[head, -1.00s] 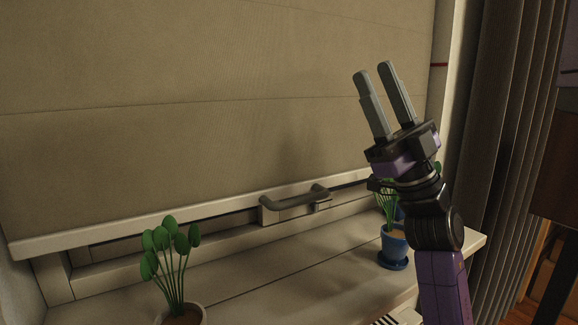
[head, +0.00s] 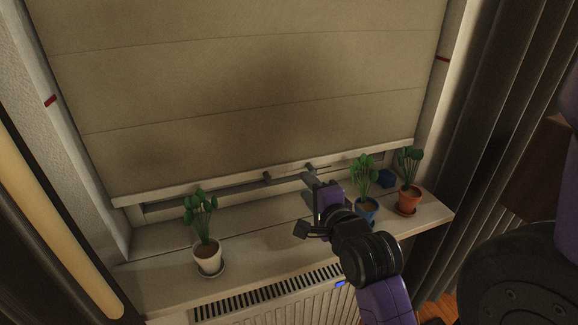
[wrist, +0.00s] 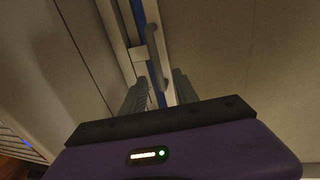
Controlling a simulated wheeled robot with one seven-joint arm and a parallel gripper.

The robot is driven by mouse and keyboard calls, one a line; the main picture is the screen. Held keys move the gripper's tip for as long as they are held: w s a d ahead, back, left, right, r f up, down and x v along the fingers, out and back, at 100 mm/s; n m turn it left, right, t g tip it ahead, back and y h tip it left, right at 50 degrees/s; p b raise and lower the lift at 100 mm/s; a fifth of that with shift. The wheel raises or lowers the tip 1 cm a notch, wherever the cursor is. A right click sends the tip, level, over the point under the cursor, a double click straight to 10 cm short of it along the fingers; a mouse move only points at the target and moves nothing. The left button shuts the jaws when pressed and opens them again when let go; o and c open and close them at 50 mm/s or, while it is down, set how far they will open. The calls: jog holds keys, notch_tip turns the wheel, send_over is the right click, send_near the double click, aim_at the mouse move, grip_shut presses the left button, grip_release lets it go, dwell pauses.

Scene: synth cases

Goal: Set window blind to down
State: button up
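The window blind (head: 250,90) is a beige fabric sheet with horizontal seams, hanging over most of the window. Its pale bottom rail (head: 180,187) is a little above the sill, with a narrow strip of window frame showing below. My gripper (wrist: 159,78) is open at the handle, with the bar's near end appearing between the fingers. Contact cannot be told. My wrist partly hides this in the head view.
On the sill (head: 160,280) stand a white-potted plant (head: 208,258) at left, a blue-potted plant (head: 366,212) close beside my wrist, and an orange-potted plant (head: 408,203). A radiator (head: 250,305) is below; curtains (head: 490,130) hang at right.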

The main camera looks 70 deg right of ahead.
aim_at(296, 179)
jog(key=shift+a+f+b+x, duration=0.1)
jog(key=shift+f+b+x, duration=0.05)
jog(key=shift+x, duration=1.75)
jog(key=shift+a+f+b+x, duration=0.1)
jog(key=shift+b+x, duration=0.05)
jog(key=shift+x, duration=1.75)
jog(key=shift+w, duration=0.15)
grip_shut()
